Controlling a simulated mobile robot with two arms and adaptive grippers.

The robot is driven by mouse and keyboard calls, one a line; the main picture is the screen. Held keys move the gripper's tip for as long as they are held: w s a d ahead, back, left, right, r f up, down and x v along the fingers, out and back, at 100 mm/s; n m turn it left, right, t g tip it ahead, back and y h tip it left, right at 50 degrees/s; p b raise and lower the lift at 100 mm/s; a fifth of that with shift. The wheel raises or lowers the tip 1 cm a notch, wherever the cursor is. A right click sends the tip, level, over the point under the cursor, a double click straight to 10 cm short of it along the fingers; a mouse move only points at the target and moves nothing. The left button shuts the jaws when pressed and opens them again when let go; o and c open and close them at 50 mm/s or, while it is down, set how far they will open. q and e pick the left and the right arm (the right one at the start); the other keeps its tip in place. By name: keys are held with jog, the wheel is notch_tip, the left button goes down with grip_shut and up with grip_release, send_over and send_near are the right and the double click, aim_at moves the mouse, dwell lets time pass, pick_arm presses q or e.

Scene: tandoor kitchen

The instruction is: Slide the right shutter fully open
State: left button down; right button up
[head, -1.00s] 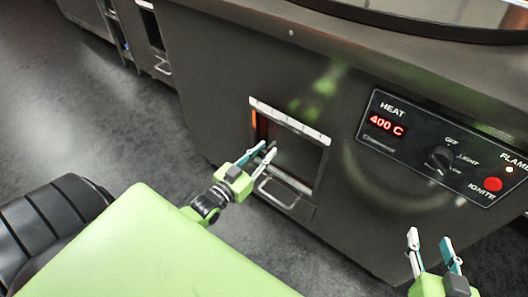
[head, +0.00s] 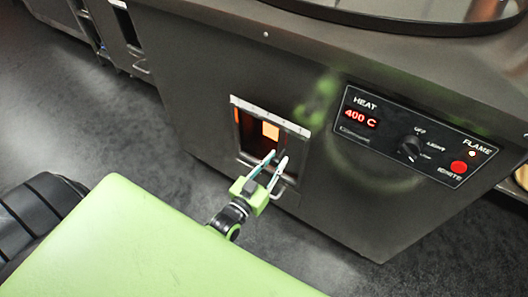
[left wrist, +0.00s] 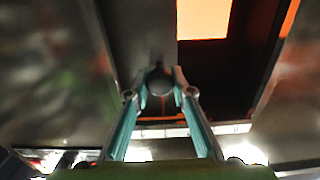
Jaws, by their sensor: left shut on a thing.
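The oven front has a framed opening with a dark right shutter (head: 293,142) over its right part. The opening's left part is uncovered and shows an orange glow inside (head: 270,130). My left gripper (head: 278,156) is at the shutter's lower left area. In the left wrist view, its teal fingers (left wrist: 161,88) are shut on a dark round knob (left wrist: 160,80) on the shutter panel (left wrist: 135,42). The uncovered gap with the glow lies on the right there. My right gripper is out of view.
A control panel (head: 413,135) with a 400 C display, a knob and a red button is right of the opening. Dark floor (head: 120,150) is clear to the left.

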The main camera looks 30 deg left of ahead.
aim_at(300, 157)
pick_arm(q)
jog(key=d+p, duration=0.1)
jog(key=d, duration=0.3)
jog(key=shift+s+d, duration=0.25)
jog(key=shift+d, duration=0.4)
jog(key=c, duration=1.8)
grip_release()
jog(key=shift+d, duration=0.15)
jog(key=shift+o, duration=0.2)
jog(key=s+a, duration=0.1)
jog(key=s, duration=1.1)
